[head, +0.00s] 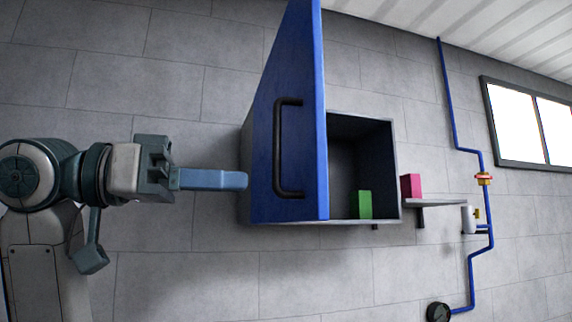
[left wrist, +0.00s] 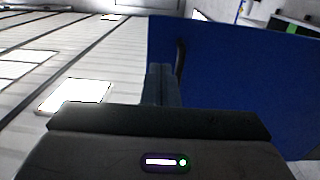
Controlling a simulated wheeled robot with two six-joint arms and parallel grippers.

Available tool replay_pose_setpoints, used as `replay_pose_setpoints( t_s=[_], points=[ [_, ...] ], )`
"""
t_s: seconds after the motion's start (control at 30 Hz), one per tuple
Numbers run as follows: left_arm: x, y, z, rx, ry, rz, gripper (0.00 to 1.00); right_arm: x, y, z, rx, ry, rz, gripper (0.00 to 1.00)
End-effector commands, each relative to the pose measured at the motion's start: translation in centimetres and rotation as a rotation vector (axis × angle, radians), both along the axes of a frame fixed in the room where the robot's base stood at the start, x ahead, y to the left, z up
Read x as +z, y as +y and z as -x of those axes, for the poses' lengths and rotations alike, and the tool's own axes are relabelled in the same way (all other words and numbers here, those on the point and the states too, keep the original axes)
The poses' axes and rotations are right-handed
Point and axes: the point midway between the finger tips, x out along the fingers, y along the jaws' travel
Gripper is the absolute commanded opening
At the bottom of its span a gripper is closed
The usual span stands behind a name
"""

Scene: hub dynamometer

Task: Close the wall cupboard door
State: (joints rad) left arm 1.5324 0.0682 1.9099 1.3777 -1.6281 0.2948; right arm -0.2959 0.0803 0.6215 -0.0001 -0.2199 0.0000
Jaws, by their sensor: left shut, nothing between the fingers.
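The wall cupboard (head: 398,170) is grey and hangs on the wall. Its blue door (head: 262,150) stands wide open, swung out toward me, with a dark bar handle (head: 279,148) on the face toward my left gripper. In the left wrist view the blue door (left wrist: 240,90) fills the right side. My left gripper (head: 245,180) is shut and empty, its fingertips at the door's left side near the handle; I cannot tell if they touch the door. The fingers (left wrist: 160,75) also show in the left wrist view, beside the handle (left wrist: 180,60). My right gripper is not in view.
A green block (head: 365,205) sits inside the cupboard. A pink block (head: 411,186) stands on a small shelf (head: 435,202) to its right. Blue pipes (head: 470,260) with a red valve (head: 484,179) run down the wall. A window (head: 520,122) is at the far right.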

Motion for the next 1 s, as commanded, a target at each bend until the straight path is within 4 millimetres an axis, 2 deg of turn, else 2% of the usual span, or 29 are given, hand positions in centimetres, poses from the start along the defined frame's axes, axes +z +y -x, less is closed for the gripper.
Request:
replay_pose_setpoints(
  t_s=[0.03,0.2,0.43,0.63,1.0],
  points=[
    [0.4,-1.0,-0.2,-0.006,0.002,0.000,0.00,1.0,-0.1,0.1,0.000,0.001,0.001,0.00],
    [0.4,-3.7,-0.9,-0.006,0.003,0.002,0.00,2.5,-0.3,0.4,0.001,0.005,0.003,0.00],
    [0.3,-6.3,-1.7,-0.003,0.002,0.001,0.00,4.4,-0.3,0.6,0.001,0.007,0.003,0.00],
    [0.1,-7.2,-2.0,0.000,0.002,0.001,0.00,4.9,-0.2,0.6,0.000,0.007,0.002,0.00],
    [0.0,-7.3,-2.1,0.001,0.001,0.001,0.00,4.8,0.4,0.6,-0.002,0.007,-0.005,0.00]
  ],
)
